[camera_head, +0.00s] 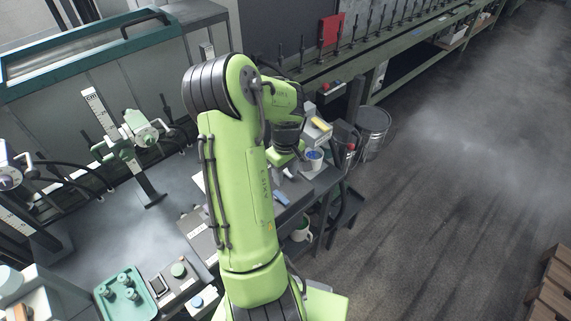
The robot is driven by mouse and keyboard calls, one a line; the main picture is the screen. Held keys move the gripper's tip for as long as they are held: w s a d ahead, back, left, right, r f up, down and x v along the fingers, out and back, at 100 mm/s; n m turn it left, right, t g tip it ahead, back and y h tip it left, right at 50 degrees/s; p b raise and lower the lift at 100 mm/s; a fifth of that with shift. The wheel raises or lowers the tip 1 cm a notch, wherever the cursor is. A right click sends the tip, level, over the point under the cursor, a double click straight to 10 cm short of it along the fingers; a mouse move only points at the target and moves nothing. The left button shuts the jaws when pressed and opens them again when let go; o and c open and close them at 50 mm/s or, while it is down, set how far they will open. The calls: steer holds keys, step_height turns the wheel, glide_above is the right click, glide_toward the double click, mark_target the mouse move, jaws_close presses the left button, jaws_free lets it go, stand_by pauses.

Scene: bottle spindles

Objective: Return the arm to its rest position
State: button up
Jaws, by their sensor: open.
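My green arm (240,190) rises from the bottom middle, bends at a black-ribbed elbow and folds over to the right. Its wrist hangs down over the small bench at the centre. My gripper (286,172) is at the end of it, small and partly hidden behind the arm. It is open, with nothing seen between its fingers. A cup with blue contents (313,159) stands close to its right.
A grey bench with gauge stands (140,135) is at left. A green tray with small green parts (124,295) and a button box (180,280) are nearest. A long spindle rail (400,35) runs behind. A metal bin (372,130) stands right. The floor (440,210) at right is clear.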

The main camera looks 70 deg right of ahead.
step_height(320, 180, up, 4)
steer(key=shift+f, duration=0.25)
stand_by(0.5)
steer(key=w+a+r+n+t, duration=0.1)
steer(key=w+a+r+t, duration=0.1)
steer(key=w+a+r, duration=0.55)
steer(key=w+a+r+n+t, duration=0.15)
steer(key=w+a+r, duration=0.35)
steer(key=w+a, duration=0.5)
steer(key=s+a+r+n, duration=0.1)
steer(key=s+a, duration=0.2)
steer(key=a, duration=0.3)
steer(key=s+a+r+n+t, duration=0.1)
steer(key=s+a+r, duration=0.1)
steer(key=a, duration=0.5)
steer(key=s+a+r+n+t, duration=0.1)
steer(key=s+a, duration=0.3)
steer(key=a, duration=0.2)
steer(key=shift+s+a+r, duration=0.25)
steer(key=shift+s+r, duration=0.1)
steer(key=shift+s, duration=0.05)
steer(key=shift+n, duration=0.25)
